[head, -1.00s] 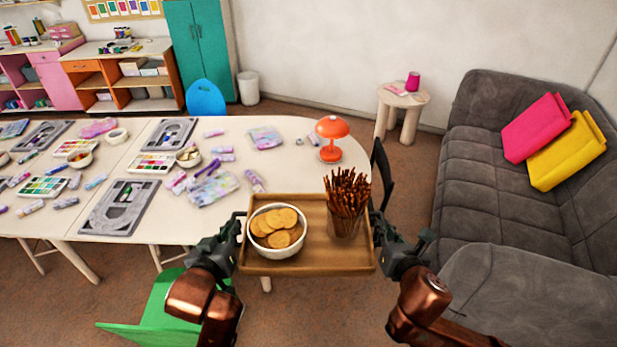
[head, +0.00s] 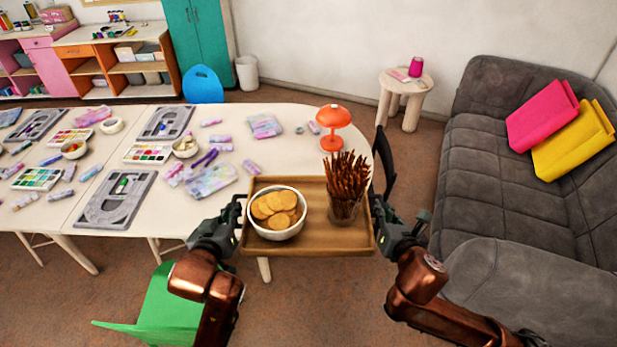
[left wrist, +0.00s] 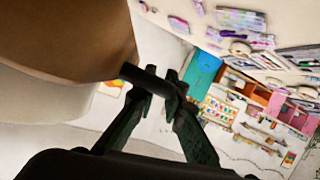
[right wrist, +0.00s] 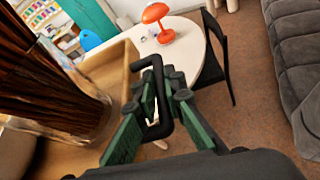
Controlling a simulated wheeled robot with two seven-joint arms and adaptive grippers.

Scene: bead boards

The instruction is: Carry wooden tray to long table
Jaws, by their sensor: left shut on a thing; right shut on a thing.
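The wooden tray (head: 318,242) is held level between my two grippers, above the near right end of the long table (head: 270,155). On it are a white bowl of round biscuits (head: 275,213) at left and a glass of pretzel sticks (head: 346,190) at right. My left gripper (head: 236,215) is shut on the tray's left handle; the left wrist view shows its fingers (left wrist: 160,85) at a dark handle bar. My right gripper (head: 381,215) is shut on the right handle, a black loop in the right wrist view (right wrist: 158,95). The tray hides part of the table edge.
An orange lamp (head: 333,122) stands on the table beyond the tray. Craft boards, paint sets and beads cover the table's left and middle. A green chair (head: 165,305) is at lower left, a black chair (head: 384,160) at the right end, a grey sofa (head: 500,185) further right.

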